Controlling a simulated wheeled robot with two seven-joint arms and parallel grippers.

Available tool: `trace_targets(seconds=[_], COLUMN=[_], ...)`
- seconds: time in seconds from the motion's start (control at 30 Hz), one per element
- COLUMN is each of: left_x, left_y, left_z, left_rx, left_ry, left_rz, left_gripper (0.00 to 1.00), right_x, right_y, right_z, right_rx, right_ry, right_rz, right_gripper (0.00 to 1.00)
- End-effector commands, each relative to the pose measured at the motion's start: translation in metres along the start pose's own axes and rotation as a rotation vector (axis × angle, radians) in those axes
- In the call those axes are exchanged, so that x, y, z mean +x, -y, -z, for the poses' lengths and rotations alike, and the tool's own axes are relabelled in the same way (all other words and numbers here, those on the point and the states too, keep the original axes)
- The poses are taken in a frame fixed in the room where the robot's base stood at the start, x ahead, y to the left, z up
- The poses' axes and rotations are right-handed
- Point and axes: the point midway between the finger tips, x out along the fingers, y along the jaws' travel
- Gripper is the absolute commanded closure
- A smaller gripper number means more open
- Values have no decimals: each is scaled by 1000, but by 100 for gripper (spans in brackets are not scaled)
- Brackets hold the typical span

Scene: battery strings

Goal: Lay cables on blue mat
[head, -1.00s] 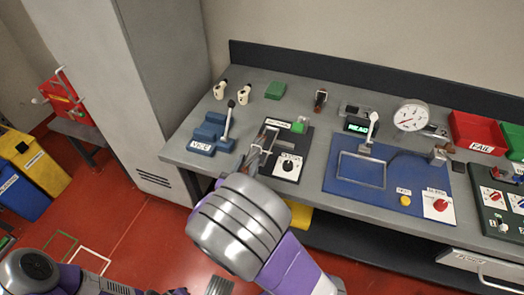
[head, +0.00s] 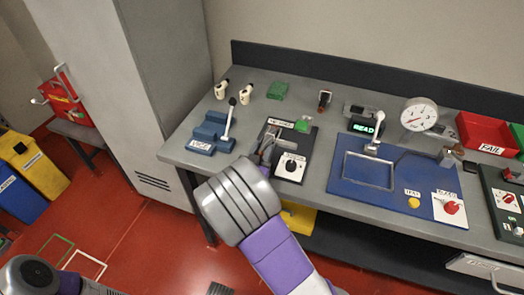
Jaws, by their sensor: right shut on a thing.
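No cable can be made out. A flat blue board (head: 345,186) lies on the grey bench; I cannot tell whether it is the blue mat. It carries a metal frame, a lever, a yellow button and a red knob. My right gripper (head: 265,150) is at the left part of a black panel (head: 292,168) with a dial and a green block. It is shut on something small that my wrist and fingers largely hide. My left arm shows only at the bottom left, and its gripper is out of view.
A round gauge (head: 419,115) and red FAIL bin (head: 486,133) are at the right. A grey cabinet (head: 165,70) stands left of the bench.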

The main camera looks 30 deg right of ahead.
Motion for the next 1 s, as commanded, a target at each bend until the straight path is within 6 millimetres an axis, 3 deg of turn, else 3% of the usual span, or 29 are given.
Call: trace_targets(seconds=[0.2, 0.23, 0.4, 0.77, 1.0], left_x=[3, 3, 2, 8, -10], left_y=[1, 1, 1, 3, -4], left_z=[0, 0, 0, 0, 0], left_rx=[0, 0, 0, 0, 0], left_ry=[0, 0, 0, 0, 0], left_rz=[0, 0, 0, 0, 0], left_gripper=[100, 100, 100, 100, 100], right_x=[0, 0, 0, -1, -42], right_y=[0, 0, 0, 0, 1], right_z=[-5, -5, -4, -5, -1], right_rx=[0, 0, 0, 1, -4], right_ry=[-1, 0, 0, -1, 0], right_rz=[-1, 0, 0, 0, 3], right_gripper=[100, 61, 39, 39, 39])
